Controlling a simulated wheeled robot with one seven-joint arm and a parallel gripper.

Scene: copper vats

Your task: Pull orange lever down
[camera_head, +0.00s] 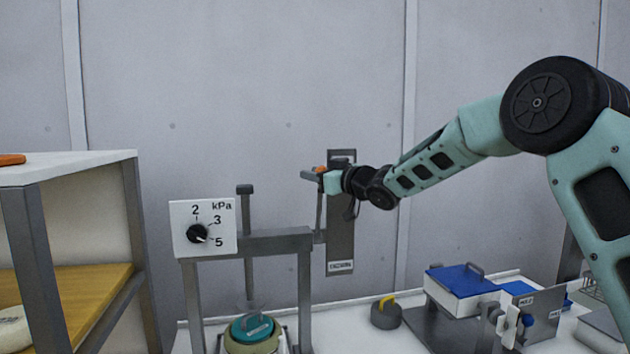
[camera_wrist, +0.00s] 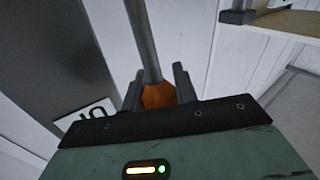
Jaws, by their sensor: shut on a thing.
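A grey rod (camera_wrist: 142,40) runs from the knob away from me. In the head view my gripper hides part of the lever and its joint with the plate.
A metal stand with a white kPa dial (camera_head: 203,228) is left of the plate. Below it is a teal-lidded vessel (camera_head: 253,329). A grey weight with a yellow handle (camera_head: 386,313) and a blue-lidded box (camera_head: 462,281) stand on the bench to the right. A shelf (camera_head: 70,166) is at far left.

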